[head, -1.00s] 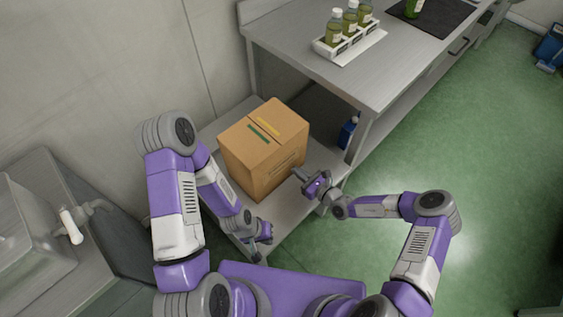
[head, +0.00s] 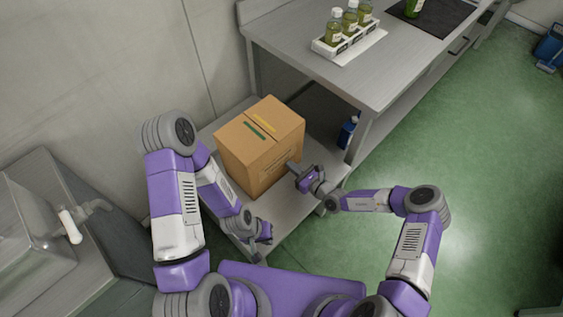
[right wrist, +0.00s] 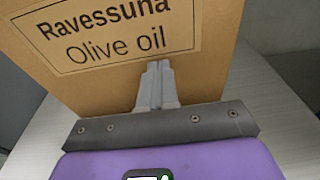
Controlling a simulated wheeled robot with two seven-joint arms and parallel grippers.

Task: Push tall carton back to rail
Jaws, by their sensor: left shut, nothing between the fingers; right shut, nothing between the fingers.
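The tall brown carton (head: 243,160) stands upright on a low grey platform (head: 282,212), with a green and a yellow strip on its top. My right gripper (head: 292,165) is shut and empty, its fingertips at the carton's front right face. In the right wrist view the shut fingers (right wrist: 158,70) meet the carton (right wrist: 100,85) just below its "Ravessuna Olive oil" label; exact contact is hard to tell. My left gripper (head: 257,255) is shut and empty, low at the platform's near edge, apart from the carton. I cannot make out a rail behind the carton.
A steel table (head: 310,62) stands behind and right, with a bottle carrier (head: 335,50) and a dark mat (head: 445,15). A blue container (head: 347,132) sits by its leg. A sink unit (head: 30,230) is at the left.

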